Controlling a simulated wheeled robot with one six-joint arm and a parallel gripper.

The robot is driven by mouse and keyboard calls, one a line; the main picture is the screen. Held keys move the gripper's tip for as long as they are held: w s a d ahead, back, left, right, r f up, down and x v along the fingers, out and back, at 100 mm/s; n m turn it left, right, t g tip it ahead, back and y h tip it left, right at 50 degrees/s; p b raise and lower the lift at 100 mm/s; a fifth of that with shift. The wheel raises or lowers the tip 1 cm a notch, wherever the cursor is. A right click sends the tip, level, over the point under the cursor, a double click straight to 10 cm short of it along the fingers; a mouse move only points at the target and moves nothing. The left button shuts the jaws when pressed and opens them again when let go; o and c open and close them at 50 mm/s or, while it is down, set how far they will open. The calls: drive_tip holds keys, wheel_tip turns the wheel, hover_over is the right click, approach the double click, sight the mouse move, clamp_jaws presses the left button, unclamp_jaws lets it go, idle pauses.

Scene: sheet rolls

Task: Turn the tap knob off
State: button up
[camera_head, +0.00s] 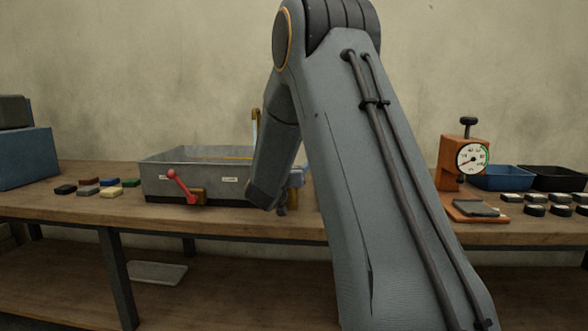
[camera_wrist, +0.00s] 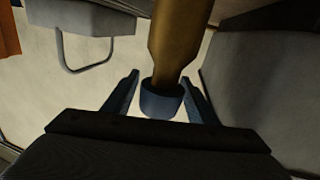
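A brass tap part (camera_wrist: 178,45) with a blue knob-like end (camera_wrist: 160,101) shows in the wrist view. My gripper (camera_wrist: 160,76) is open, with one finger on each side of the blue end. Pale gaps show between it and both fingers, so it looks apart from them. In the head view a blue piece (camera_head: 296,178) above brass shows at the right end of the grey metal trough (camera_head: 160,183), beside my arm. My forearm hides most of that spot and my fingertips there. I cannot tell how far the knob is turned.
A red lever (camera_head: 182,185) sticks out from the trough's front. Several small coloured blocks (camera_head: 110,191) lie left of it on the wooden bench (camera_head: 100,208). An orange dial gauge (camera_head: 453,165), a blue tray (camera_head: 505,178) and a black tray (camera_head: 558,179) stand at the right.

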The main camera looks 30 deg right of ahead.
drive_tip(key=c, duration=0.9)
drive_tip(key=shift+o, duration=0.2)
drive_tip(key=shift+n+t+y, duration=0.3)
drive_tip(key=shift+y, duration=0.1)
drive_tip(key=shift+w+a+n+t+y+p, duration=0.15)
drive_tip(key=shift+a+n+t+y+p, duration=0.5)
drive_tip(key=shift+n+y, duration=1.3)
drive_tip(key=shift+w+a+n+t+y+p, duration=0.3)
drive_tip(key=shift+n+t+y, duration=0.8)
drive_tip(key=shift+y, duration=1.55)
drive_tip(key=shift+w+a+n+t+y+p, duration=0.1)
drive_tip(key=shift+a+n+t+y+p, duration=0.45)
drive_tip(key=shift+n+y, duration=1.5)
drive_tip(key=shift+a+y, duration=0.1)
drive_tip(key=shift+y, duration=0.55)
